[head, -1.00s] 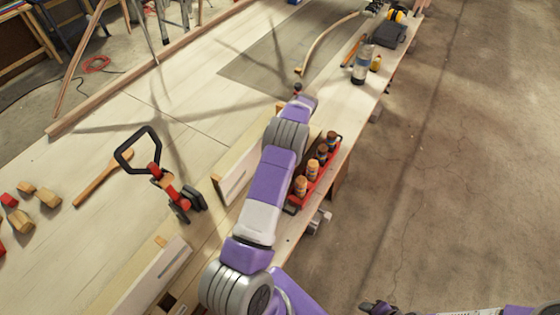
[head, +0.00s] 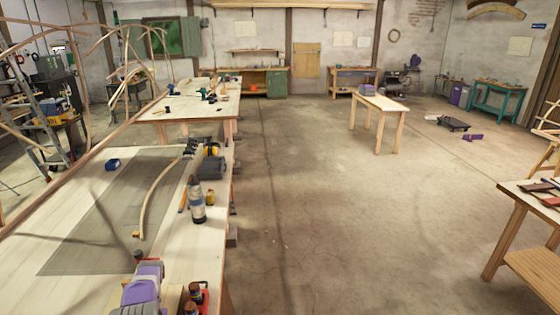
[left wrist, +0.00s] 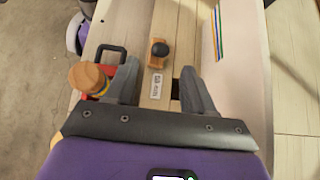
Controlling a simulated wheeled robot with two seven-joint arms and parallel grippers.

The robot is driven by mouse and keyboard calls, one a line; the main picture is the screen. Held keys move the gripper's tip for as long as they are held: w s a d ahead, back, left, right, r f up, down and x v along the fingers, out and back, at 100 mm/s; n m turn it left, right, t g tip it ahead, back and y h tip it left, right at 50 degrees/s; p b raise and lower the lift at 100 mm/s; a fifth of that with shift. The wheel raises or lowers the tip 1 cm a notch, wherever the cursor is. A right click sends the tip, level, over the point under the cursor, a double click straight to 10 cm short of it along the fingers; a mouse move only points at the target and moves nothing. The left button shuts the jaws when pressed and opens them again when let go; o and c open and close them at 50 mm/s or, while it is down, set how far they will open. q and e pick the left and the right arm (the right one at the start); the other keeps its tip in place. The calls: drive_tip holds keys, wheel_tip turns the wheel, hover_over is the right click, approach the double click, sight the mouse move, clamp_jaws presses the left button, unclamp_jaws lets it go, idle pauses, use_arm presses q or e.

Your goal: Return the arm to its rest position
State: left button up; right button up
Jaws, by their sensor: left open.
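My left arm (head: 141,292), purple and grey, shows at the bottom of the head view, over the right edge of the near bench; most of it lies below the frame. In the left wrist view my left gripper (left wrist: 158,70) has its two dark fingers apart with nothing held between them. A small wooden piece with a black knob (left wrist: 159,50) and a white label (left wrist: 157,86) appear beyond and between the fingers. My right gripper is in neither view.
The near bench (head: 85,215) carries a curved lath (head: 151,200), a bottle (head: 196,200) and a dark case (head: 210,167). Jars (head: 196,292) stand beside my arm. A round wooden top (left wrist: 87,77) is close to the left finger. Open floor (head: 330,220) lies right.

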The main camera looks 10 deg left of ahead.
use_arm(q)
drive_tip(key=p+x, duration=0.1)
drive_tip(key=x, duration=0.5)
drive_tip(key=shift+s+f, duration=0.2)
drive_tip(key=shift+s, duration=0.1)
drive_tip(key=shift+d, duration=0.15)
drive_tip(key=shift+s, duration=0.1)
